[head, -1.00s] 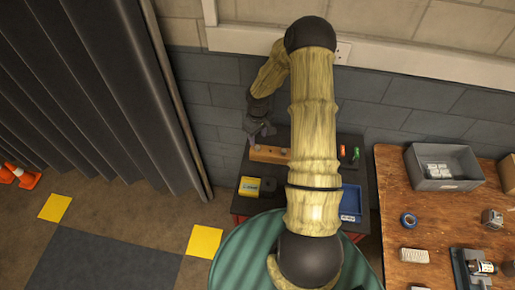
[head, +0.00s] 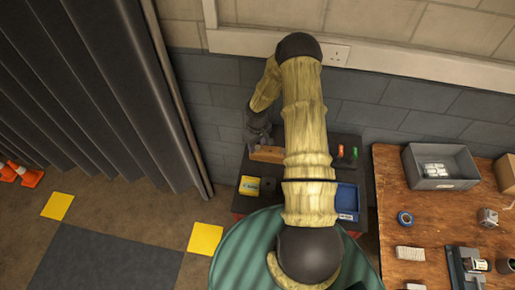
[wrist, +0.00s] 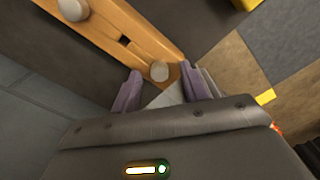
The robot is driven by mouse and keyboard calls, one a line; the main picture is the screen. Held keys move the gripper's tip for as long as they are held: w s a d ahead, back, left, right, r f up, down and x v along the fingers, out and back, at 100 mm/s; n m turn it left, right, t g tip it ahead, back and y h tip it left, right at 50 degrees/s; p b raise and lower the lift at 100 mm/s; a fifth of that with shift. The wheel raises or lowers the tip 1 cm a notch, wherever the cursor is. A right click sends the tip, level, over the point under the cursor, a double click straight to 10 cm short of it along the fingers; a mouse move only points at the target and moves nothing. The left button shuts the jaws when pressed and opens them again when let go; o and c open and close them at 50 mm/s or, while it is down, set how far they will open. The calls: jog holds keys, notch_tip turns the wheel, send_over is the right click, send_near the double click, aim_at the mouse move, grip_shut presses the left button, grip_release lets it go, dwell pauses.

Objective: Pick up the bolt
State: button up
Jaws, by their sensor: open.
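A wooden block (head: 268,155) lies at the back of the dark bench, partly hidden by my arm and gripper in the head view. In the wrist view the block (wrist: 115,22) holds a pale round-headed bolt (wrist: 160,71) near its end and another like it (wrist: 72,9) farther along, with an empty dark hole between them. My gripper (wrist: 163,84) is open, with its two purple fingertips on either side of the near bolt's head. I cannot tell whether they touch it. In the head view my gripper (head: 258,134) is just above the block.
A yellow box (head: 250,186) and a blue tray (head: 347,203) are on the dark bench. Red and green handles (head: 354,152) stand at its back right. A wooden table (head: 385,235) with a grey bin (head: 440,183) is to the right. The wall is close behind.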

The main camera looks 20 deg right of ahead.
aim_at(257, 146)
jog(key=shift+c, duration=0.3)
grip_shut()
notch_tip(257, 146, up, 10)
jog(key=b, duration=0.2)
jog(key=shift+b, duration=0.3)
dwell(0.4)
